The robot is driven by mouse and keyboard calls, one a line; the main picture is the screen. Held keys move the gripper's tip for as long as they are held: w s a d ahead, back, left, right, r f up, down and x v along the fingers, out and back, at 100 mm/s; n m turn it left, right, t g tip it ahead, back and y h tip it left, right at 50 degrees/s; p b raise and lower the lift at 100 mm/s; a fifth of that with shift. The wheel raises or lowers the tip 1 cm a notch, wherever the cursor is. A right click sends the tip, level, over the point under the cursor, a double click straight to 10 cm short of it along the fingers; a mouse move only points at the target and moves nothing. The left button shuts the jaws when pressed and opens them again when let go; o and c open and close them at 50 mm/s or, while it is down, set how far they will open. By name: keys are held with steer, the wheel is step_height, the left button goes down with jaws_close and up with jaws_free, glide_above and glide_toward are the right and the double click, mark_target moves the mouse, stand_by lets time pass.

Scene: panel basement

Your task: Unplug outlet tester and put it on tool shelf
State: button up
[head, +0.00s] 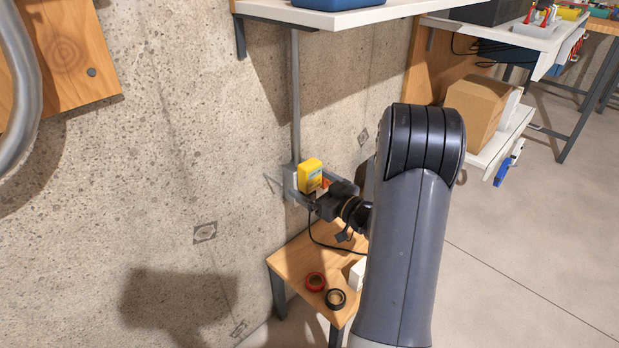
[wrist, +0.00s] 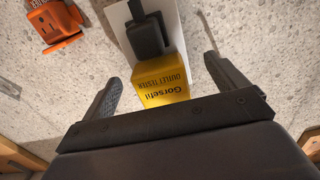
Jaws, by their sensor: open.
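The yellow outlet tester (head: 310,174) sits at a white outlet plate (wrist: 115,17) on the concrete wall. In the wrist view its label (wrist: 163,82) reads upside down, and a black plug (wrist: 147,35) sits beside it on the same plate. My gripper (head: 318,190) is at the wall. In the wrist view its two fingers (wrist: 160,78) are spread, one on each side of the tester, with visible gaps to it. A white shelf (head: 370,14) with a blue tray is above on the wall. I cannot tell whether this is the tool shelf.
An orange device (wrist: 55,22) is left of the plate in the wrist view. Below is a small wooden table (head: 290,262) with a red tape roll (head: 316,282), a black roll (head: 336,299) and a hanging black cord (head: 312,232). A cardboard box (head: 476,112) stands on a right-hand shelf.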

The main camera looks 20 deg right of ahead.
mark_target(315, 186)
steer(key=shift+c, duration=0.2)
stand_by(0.3)
steer(key=c, duration=1.8)
steer(key=shift+v, duration=3)
